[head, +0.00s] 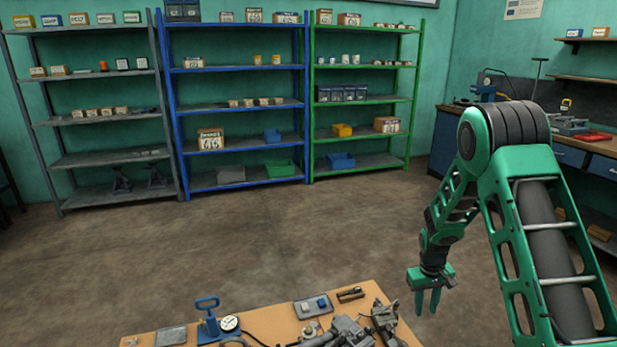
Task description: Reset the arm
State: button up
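My green arm comes in from the right side of the head view, rises to a dark elbow joint and bends down. My gripper (427,308) hangs at its end, pointing down. Its two green fingers are apart with nothing visible between them. It is to the right of the wooden table (262,321) at the bottom of the view, apart from the things on it in the picture. The exact height and distance to the table edge cannot be told.
The table holds a blue tool with a gauge (209,322), a grey tray (314,306) and dark metal parts (345,331). Grey, blue and green shelves (240,105) line the back wall. A workbench (567,147) stands at the right. The floor (240,240) between is clear.

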jog(key=s+d+r+m, duration=0.2)
jog(key=s+d+r, duration=0.1)
jog(key=s+r, duration=0.65)
jog(key=s+d+r+m, duration=0.25)
jog(key=s+r, duration=0.45)
jog(key=r, duration=0.5)
jog(key=s+r+m, duration=0.1)
jog(key=s+r, duration=0.2)
jog(key=s, duration=0.8)
jog(key=s+r+m+y, duration=0.1)
jog(key=s+r, duration=0.3)
jog(key=s, duration=0.7)
jog(key=shift+s+a+m, duration=0.4)
jog(key=shift+a+m, duration=0.05)
jog(key=shift+r, duration=0.1)
jog(key=shift+w+f, duration=0.25)
jog(key=shift+w, duration=0.4)
jog(key=shift+s, duration=0.15)
